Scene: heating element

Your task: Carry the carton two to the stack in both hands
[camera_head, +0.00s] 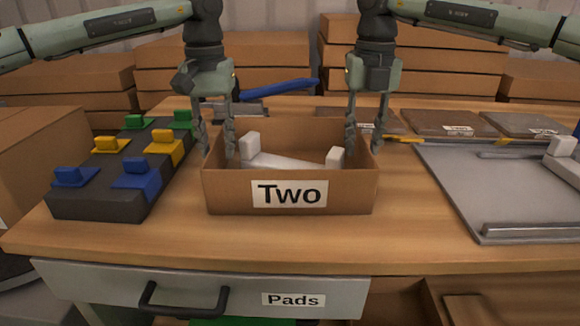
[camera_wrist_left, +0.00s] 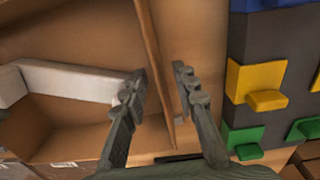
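The open carton labelled "Two" (camera_head: 222,194) stands on the wooden table and holds a white part with raised ends (camera_head: 290,162). My left gripper (camera_head: 215,150) is open, with its fingers on either side of the carton's left wall. In the left wrist view the left gripper (camera_wrist_left: 160,88) has that wall (camera_wrist_left: 151,45) between its fingers, with gaps visible. My right gripper (camera_head: 364,150) points down at the carton's right wall, its fingers apart, one inside and one outside. Stacks of brown cartons (camera_head: 270,72) stand behind the table; which is the task's stack is unclear.
A dark block with blue, yellow and green pieces (camera_head: 100,203) stands close left of the carton. A grey metal tray (camera_head: 455,185) lies to the right. A blue tool (camera_head: 280,87) and flat brown boxes (camera_head: 440,122) are behind. A "Pads" drawer (camera_head: 245,290) is in front.

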